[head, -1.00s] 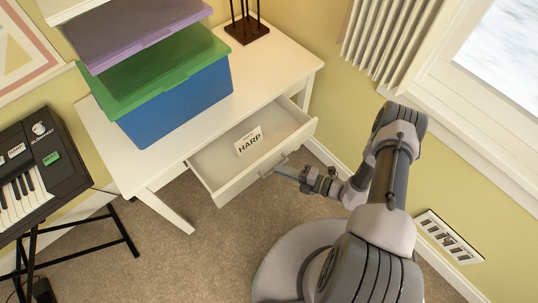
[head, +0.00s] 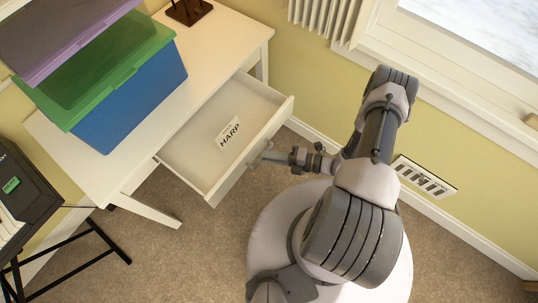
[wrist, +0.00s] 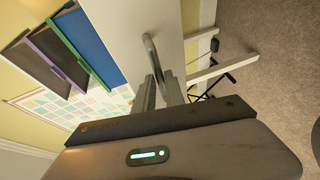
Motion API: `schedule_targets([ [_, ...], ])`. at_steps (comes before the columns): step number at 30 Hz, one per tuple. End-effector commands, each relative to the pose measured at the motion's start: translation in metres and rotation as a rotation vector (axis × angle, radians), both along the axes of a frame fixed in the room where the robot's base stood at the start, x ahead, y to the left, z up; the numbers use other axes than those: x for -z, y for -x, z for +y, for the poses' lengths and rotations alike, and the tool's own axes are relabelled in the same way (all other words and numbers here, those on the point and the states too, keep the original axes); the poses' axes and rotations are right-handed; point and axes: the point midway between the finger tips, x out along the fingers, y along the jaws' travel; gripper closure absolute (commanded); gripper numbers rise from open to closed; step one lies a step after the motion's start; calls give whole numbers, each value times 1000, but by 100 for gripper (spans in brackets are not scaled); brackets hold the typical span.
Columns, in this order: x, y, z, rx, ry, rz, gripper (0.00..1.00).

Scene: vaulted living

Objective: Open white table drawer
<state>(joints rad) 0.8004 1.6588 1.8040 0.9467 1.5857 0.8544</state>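The white table (head: 228,38) stands against the yellow wall in the head view. Its drawer (head: 192,155) is pulled well out, with its inside showing. A card reading HARP (head: 229,133) lies in the drawer. My gripper (head: 272,158) is at the front of the drawer, at its grey handle. In the wrist view the curved metal handle (wrist: 152,50) runs down between the two fingers of my gripper (wrist: 159,90), which are close together on it. The finger contact is partly hidden by the gripper body.
A blue bin with a green lid (head: 140,100) and a purple-lidded bin stand on the table. A keyboard on a black stand (head: 85,250) is at the left. A wall vent (head: 425,178) is at the right. Carpet in front of the drawer is clear up to my base.

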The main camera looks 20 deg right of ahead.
Motion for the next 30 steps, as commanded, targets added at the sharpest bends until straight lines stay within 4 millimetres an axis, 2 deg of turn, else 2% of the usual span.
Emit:
schedule_targets([
  [1,0,0,0,0,0,0,74],
  [2,0,0,0,0,0,0,68],
  [17,-1,2,-3,0,0,0,68],
  [20,-5,9,-16,5,1,-1,68],
  [30,-25,68,-106,5,4,-1,68],
])
